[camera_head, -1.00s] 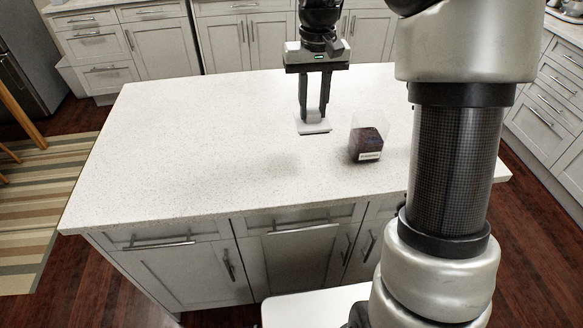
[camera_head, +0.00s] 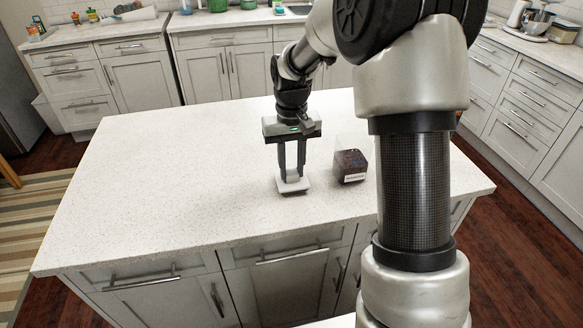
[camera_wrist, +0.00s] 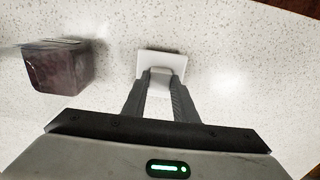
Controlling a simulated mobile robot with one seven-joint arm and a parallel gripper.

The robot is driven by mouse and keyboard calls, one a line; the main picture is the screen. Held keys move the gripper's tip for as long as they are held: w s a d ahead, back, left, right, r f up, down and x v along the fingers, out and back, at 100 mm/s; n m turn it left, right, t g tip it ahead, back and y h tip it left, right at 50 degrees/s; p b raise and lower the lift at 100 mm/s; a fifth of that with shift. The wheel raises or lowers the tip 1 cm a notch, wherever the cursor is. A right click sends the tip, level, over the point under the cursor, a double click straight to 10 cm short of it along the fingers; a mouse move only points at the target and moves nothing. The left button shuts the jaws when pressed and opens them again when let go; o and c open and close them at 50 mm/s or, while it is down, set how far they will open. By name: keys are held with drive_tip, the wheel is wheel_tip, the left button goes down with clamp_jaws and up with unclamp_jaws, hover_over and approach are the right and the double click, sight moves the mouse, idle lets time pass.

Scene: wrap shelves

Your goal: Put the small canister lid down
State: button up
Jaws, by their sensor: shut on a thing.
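The small canister lid (camera_head: 293,187) is a flat white square with a raised part. My gripper (camera_head: 291,178) points down and is shut on it. In the wrist view the lid (camera_wrist: 162,62) sits between the fingertips (camera_wrist: 158,78). The lid is low over the island top; I cannot tell whether it touches it. The canister (camera_head: 351,166) is a clear square container with dark contents and a white label. It stands on the island to the right of my gripper, apart from the lid. It also shows at the left of the wrist view (camera_wrist: 60,68).
The speckled white island top (camera_head: 150,190) is otherwise clear, with wide free room left of my gripper. Its front edge lies above cabinet doors and drawers. Back counters (camera_head: 230,18) hold several small items. My own arm covers part of the island's right side.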

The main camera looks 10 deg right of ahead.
drive_tip(key=shift+f, duration=0.1)
drive_tip(key=o, duration=1)
drive_tip(key=shift+o, duration=0.2)
